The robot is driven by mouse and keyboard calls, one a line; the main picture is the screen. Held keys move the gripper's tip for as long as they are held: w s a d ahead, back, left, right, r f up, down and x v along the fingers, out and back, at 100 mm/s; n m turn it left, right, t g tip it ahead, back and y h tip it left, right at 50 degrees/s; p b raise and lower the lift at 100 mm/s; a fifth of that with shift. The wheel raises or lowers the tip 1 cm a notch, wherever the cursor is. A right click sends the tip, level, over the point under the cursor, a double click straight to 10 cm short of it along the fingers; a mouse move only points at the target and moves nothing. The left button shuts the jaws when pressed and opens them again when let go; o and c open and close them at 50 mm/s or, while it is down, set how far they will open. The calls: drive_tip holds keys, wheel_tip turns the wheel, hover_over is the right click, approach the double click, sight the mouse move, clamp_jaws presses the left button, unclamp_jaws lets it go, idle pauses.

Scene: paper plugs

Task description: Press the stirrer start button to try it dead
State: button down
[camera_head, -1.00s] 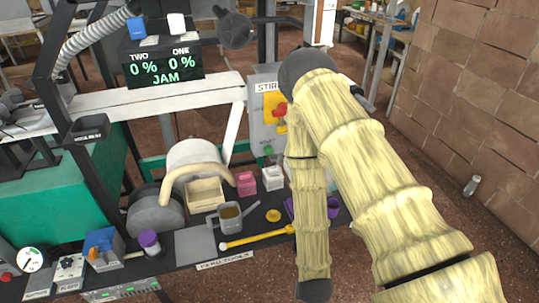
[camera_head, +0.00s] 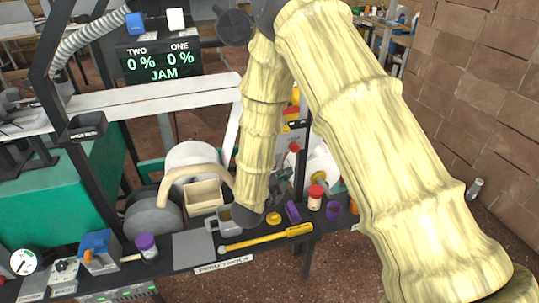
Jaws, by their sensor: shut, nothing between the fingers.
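The grey stirrer control box is mostly hidden behind my forearm. Only a strip of yellow and red (camera_head: 291,112) shows at the forearm's right edge, with a small red knob or button (camera_head: 294,147) below it. The start button cannot be made out now. My gripper (camera_head: 283,181) is dark and small, beside the lower end of my forearm, above the back of the bench. It looks shut and empty, and is apart from the red knob above it. Its fingertips are hard to make out.
The display (camera_head: 160,63) reads 0 %, 0 % and JAM. A brick wall (camera_head: 480,120) stands at the right.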

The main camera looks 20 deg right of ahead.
idle(0.3)
drive_tip(key=w, duration=0.8)
drive_tip(key=shift+w+a, duration=0.15)
drive_tip(key=shift+w, duration=0.25)
drive_tip(key=shift+w+b, duration=0.1)
drive_tip(key=shift+b, duration=0.2)
idle(1.1)
drive_tip(key=shift+w, duration=0.3)
drive_tip(key=shift+w, duration=0.5)
idle(1.0)
drive_tip(key=shift+s, duration=0.9)
drive_tip(key=shift+s, duration=0.1)
drive_tip(key=shift+s, duration=2.45)
